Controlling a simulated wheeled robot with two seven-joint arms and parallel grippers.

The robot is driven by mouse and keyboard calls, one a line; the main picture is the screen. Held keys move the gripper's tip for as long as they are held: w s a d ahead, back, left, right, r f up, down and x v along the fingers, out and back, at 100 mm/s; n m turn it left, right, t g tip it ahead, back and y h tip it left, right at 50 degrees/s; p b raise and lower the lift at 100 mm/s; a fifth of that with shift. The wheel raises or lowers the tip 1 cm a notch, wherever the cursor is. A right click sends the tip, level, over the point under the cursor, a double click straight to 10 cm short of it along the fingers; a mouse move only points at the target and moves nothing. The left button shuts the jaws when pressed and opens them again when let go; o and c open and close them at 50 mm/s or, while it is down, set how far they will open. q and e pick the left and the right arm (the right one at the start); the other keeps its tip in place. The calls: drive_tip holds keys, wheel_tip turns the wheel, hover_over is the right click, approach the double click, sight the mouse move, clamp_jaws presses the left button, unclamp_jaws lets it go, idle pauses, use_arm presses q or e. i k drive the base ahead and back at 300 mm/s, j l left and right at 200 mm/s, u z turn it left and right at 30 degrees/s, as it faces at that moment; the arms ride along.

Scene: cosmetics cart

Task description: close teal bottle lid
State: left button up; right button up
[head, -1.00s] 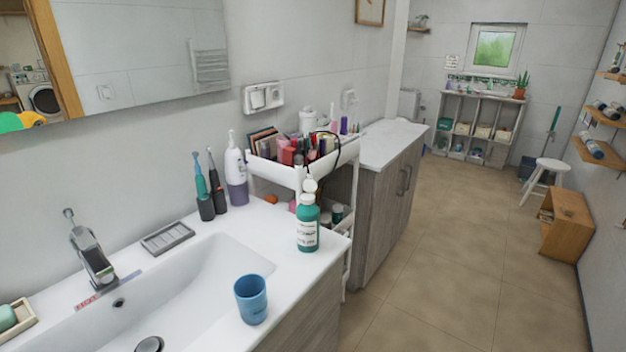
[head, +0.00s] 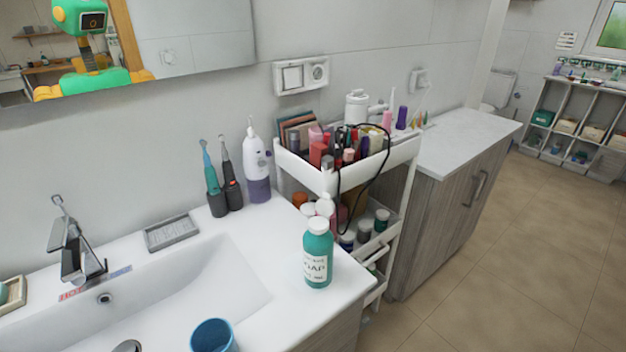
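The teal bottle (head: 318,262) stands upright on the white counter, near its right front corner. It has a white label and a white top (head: 318,226). A pale round shape (head: 325,207) shows just above and behind the top. It looks like a raised lid, but I cannot tell it surely from the jars on the cart behind. Neither of my grippers is in the head view.
A white cart (head: 345,180) full of cosmetics stands right behind the bottle, with a black cable hanging over it. A blue cup (head: 213,336) stands by the sink (head: 190,300). Toothbrushes (head: 222,180) and a grey soap dish (head: 172,233) are further left. The floor at right is clear.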

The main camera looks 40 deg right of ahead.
sight(325, 206)
drive_tip(key=l+u, duration=0.25)
drive_tip(key=l, duration=0.2)
drive_tip(key=l+u, duration=0.25)
drive_tip(key=l, duration=0.25)
drive_tip(key=l+u, duration=0.25)
drive_tip(key=l, duration=0.2)
drive_tip(key=k+l+u, duration=0.1)
drive_tip(key=l+u, duration=0.15)
drive_tip(key=l, duration=0.2)
drive_tip(key=k+l+u, duration=0.25)
drive_tip(key=l, duration=0.2)
drive_tip(key=l+u, duration=0.3)
drive_tip(key=k+l, duration=0.05)
drive_tip(key=l, duration=0.05)
